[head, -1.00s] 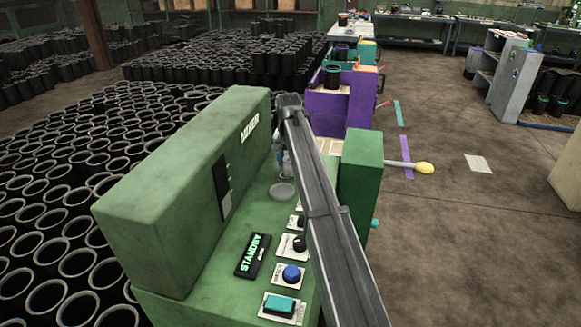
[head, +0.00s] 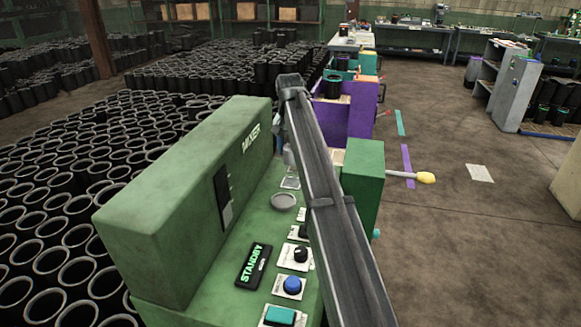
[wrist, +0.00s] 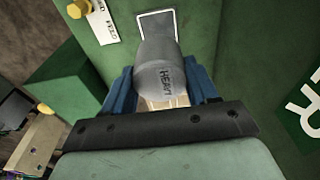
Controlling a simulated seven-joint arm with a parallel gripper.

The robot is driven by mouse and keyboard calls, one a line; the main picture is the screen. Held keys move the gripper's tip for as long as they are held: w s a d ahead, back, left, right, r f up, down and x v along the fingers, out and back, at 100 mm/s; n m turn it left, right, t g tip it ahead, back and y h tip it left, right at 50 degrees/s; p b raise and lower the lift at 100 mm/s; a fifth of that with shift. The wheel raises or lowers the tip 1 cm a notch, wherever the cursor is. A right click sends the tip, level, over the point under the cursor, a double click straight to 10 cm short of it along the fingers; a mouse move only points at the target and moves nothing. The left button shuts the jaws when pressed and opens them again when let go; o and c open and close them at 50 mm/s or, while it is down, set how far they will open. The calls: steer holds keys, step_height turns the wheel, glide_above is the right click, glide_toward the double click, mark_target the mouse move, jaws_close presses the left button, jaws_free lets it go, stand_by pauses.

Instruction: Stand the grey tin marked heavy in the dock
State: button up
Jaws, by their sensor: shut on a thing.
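The grey tin marked HEAVY (wrist: 160,76) is between the blue fingers of my gripper (wrist: 161,88) in the wrist view. The fingers are shut on its sides. A white-outlined square (wrist: 172,14) on the green panel lies just beyond the tin; the tin covers its near part. I take this square to be the dock. In the head view the square (head: 290,183) shows on the mixer's deck, behind a round grey disc (head: 283,202). A small grey part of the tin (head: 288,157) shows beside my arm, which hides most of the gripper. Any gap under the tin is unclear.
The tall green mixer housing (head: 185,180) stands left of the deck, and a green block (head: 362,182) stands right. A STANDBY display (head: 253,265), a black knob (head: 301,255) and a blue button (head: 292,285) sit nearer. A yellow-tipped lever (head: 425,178) sticks out right.

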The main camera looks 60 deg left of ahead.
steer(key=s+d+r+n, duration=0.2)
steer(key=s+d+n, duration=0.2)
steer(key=s+d, duration=0.3)
steer(key=shift+s+d+f, duration=0.1)
steer(key=shift+f, duration=2.35)
steer(key=shift+s+d+f, duration=0.1)
steer(key=shift+f, duration=2.35)
steer(key=shift+f, duration=0.15)
steer(key=o, duration=1.2)
steer(key=r, duration=0.4)
steer(key=d+r, duration=0.1)
steer(key=r, duration=0.7)
steer(key=shift+s+d+r, duration=0.1)
steer(key=shift+s+d, duration=0.05)
steer(key=shift+s, duration=0.1)
